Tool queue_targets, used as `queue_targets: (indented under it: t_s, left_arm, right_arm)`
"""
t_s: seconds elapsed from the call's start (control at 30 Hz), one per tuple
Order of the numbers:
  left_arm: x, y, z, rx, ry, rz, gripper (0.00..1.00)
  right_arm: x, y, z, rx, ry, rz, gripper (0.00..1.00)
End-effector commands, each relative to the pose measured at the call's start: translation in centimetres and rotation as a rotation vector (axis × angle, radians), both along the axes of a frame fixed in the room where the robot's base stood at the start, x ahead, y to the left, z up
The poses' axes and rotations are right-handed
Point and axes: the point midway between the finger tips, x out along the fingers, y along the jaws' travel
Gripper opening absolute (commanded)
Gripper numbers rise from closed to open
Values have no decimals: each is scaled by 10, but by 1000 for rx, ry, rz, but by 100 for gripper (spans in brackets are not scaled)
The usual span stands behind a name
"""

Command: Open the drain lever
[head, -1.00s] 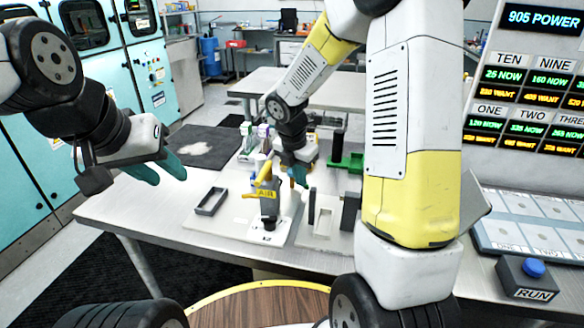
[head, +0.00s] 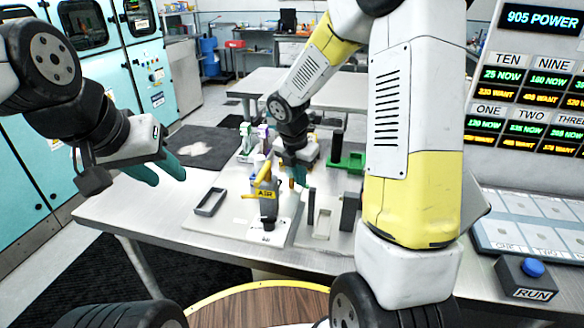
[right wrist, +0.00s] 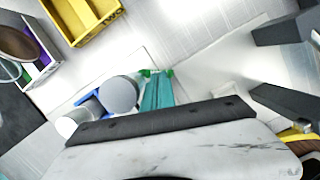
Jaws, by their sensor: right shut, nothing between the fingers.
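A grey block marked AIR (head: 267,205) with a yellow lever (head: 264,173) on top stands on a white plate on the table. A small orange piece (head: 292,183) shows just right of it, by my right gripper. No label shows which part is the drain lever. My right gripper (head: 303,178) points down just right of the AIR block, with its arm covering part of it. In the right wrist view its teal fingers (right wrist: 157,92) are together and empty, beside a grey round cylinder (right wrist: 119,94); contact cannot be told.
A dark open tray (head: 210,202) lies left of the AIR block. Dark upright posts (head: 311,206) stand right of it, and a green fixture (head: 350,161) stands behind. A RUN button box (head: 527,278) and display panel are at right. The table's front left is clear.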

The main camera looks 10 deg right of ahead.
Motion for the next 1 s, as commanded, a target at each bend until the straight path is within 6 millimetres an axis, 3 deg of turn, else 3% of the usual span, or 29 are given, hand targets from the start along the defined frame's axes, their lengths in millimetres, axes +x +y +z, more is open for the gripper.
queue_targets:
  t_s: [1.0]
  left_arm:
    - [0, 0, 0, 0, 0, 0, 36]
  right_arm:
    - [1, -2, 0, -1, 0, 50, 0]
